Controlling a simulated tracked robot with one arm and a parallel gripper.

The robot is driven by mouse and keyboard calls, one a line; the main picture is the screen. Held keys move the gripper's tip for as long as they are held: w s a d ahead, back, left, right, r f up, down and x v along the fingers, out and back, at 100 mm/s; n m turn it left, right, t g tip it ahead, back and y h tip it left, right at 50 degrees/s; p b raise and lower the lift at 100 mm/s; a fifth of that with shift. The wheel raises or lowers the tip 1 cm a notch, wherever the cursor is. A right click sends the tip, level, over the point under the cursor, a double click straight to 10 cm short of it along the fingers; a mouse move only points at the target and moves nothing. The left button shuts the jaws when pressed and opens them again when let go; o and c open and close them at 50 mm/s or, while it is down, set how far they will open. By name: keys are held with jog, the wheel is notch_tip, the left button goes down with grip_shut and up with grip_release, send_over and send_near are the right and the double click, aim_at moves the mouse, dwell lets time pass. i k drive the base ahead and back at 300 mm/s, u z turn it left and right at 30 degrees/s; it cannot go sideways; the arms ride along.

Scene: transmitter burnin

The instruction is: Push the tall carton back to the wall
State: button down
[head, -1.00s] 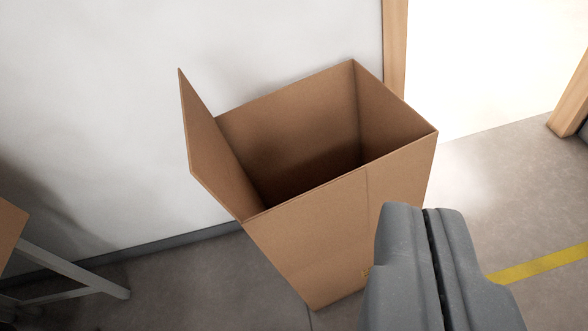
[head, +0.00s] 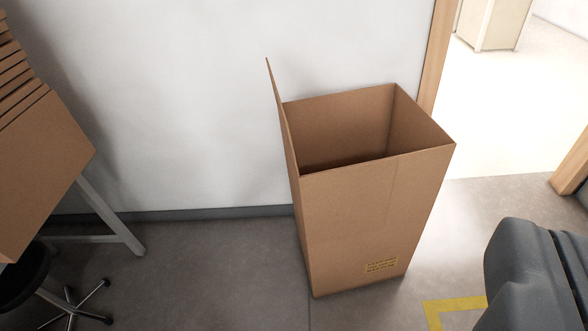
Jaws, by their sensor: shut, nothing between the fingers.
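The tall carton (head: 365,225) stands upright on the floor, open at the top, with one flap raised on its left side. A small yellow label is on the lower part of its front face. Its back is close to the white wall (head: 190,110); whether it touches the wall is hidden.
A doorway with a wooden frame (head: 440,55) opens right of the carton. At left are flat cardboard sheets (head: 45,165), a light table leg (head: 112,222) and a black stool (head: 25,275). Floor left of the carton is clear.

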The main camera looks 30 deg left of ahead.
aim_at(366, 167)
jog(key=u, duration=0.15)
jog(key=i, duration=1.5)
jog(key=z, duration=0.45)
